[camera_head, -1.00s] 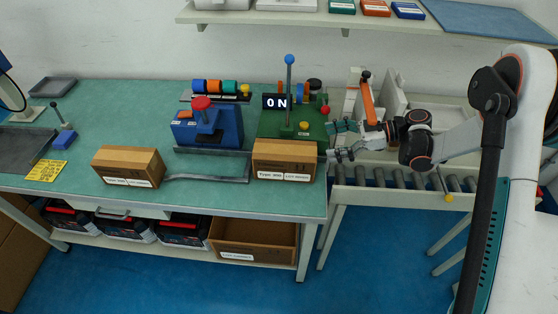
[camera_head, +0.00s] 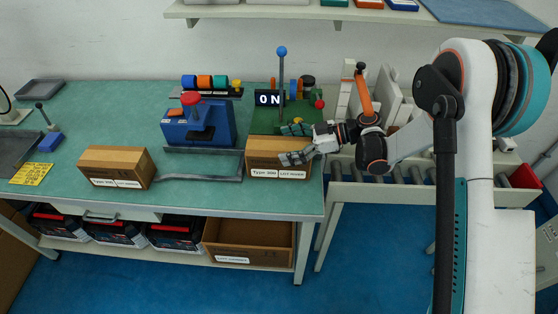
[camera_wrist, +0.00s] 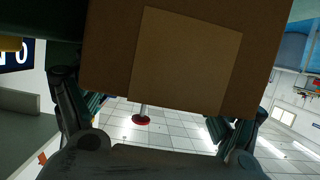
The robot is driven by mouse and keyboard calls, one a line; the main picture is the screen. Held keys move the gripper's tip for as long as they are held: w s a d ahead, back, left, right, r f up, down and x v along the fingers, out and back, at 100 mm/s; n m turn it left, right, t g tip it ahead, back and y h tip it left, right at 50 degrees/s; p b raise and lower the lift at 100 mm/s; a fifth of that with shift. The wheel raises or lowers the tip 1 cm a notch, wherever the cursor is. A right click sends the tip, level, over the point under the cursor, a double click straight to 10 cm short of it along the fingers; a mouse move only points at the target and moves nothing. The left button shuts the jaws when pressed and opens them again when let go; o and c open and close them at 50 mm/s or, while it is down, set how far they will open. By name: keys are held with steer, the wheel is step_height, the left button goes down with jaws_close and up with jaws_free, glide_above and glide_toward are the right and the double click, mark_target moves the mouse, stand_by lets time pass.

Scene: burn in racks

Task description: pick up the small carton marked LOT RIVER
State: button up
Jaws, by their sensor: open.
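A brown carton (camera_head: 262,158) stands at the bench's front right corner, with a white label reading Type 300 and a lot name too small to read surely. A similar carton (camera_head: 117,165) stands farther left, its lot name also unclear. My gripper (camera_head: 290,144) is at the right carton's right end, one finger behind it and one in front of its label side. In the wrist view the carton (camera_wrist: 185,60) fills the upper middle, between the open fingers (camera_wrist: 152,128). Contact with the fingers cannot be told.
A roller conveyor (camera_head: 400,190) lies to the right. An open brown box (camera_head: 250,235) is below the bench.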

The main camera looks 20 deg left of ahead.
steer(key=shift+a, duration=0.1)
steer(key=shift+c, duration=0.6)
steer(key=c, duration=1.7)
steer(key=shift+r, duration=0.1)
